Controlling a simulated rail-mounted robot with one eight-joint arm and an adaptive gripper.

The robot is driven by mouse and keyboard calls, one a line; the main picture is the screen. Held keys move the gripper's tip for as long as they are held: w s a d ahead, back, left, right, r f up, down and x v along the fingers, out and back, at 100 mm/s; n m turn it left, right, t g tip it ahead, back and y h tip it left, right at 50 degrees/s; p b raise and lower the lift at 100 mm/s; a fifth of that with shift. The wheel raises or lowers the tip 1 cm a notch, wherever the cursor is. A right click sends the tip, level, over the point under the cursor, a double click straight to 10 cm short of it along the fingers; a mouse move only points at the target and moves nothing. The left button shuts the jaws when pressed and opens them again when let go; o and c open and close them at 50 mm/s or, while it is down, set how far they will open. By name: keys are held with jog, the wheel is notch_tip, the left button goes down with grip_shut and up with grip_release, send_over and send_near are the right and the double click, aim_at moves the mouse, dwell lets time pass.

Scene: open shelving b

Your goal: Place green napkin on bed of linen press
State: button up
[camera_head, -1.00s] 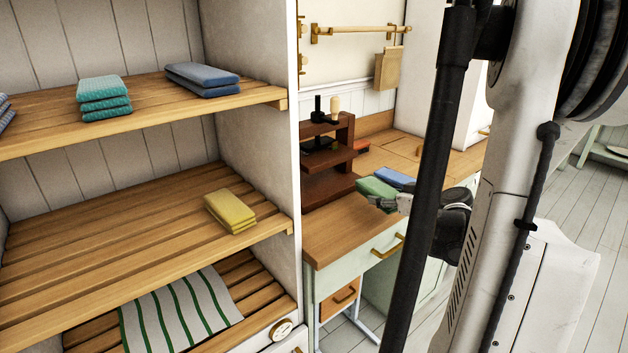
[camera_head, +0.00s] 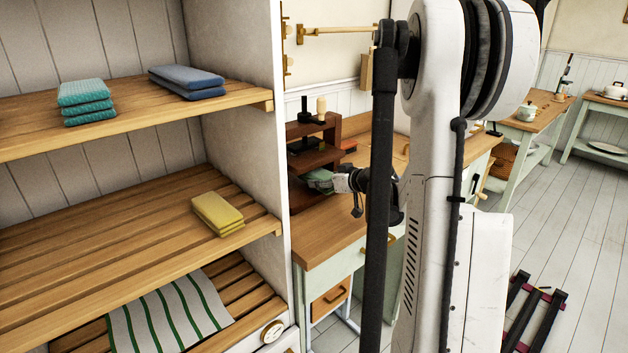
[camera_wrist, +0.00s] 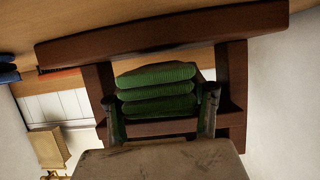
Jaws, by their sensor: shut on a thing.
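The linen press (camera_head: 330,135) is a dark brown wooden frame on the worktop beside the shelving. It also shows in the wrist view (camera_wrist: 160,32), its uprights on both sides of the napkin. The green napkin (camera_head: 320,178) is a folded, ribbed stack, shown also in the wrist view (camera_wrist: 155,90). My gripper (camera_head: 338,182) is shut on it, with one finger at each side in the wrist view (camera_wrist: 164,102). The napkin is at the press's lower opening, below the middle board. Whether it touches the bed is hard to tell.
The shelving's white side wall (camera_head: 245,120) stands close left of the press. A blue cloth (camera_wrist: 8,70) lies near the press in the wrist view. Teal (camera_head: 86,102), blue (camera_head: 187,82) and yellow (camera_head: 217,213) folded cloths lie on the shelves. The front worktop (camera_head: 325,230) is clear.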

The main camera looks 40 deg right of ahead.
aim_at(313, 175)
jog(key=w, duration=0.4)
jog(key=shift+w, duration=0.25)
jog(key=shift+f, duration=0.65)
jog(key=shift+s+f, duration=0.1)
jog(key=shift+f+b, duration=0.2)
jog(key=shift+b, duration=0.1)
jog(key=o, duration=1.2)
jog(key=shift+r, duration=0.1)
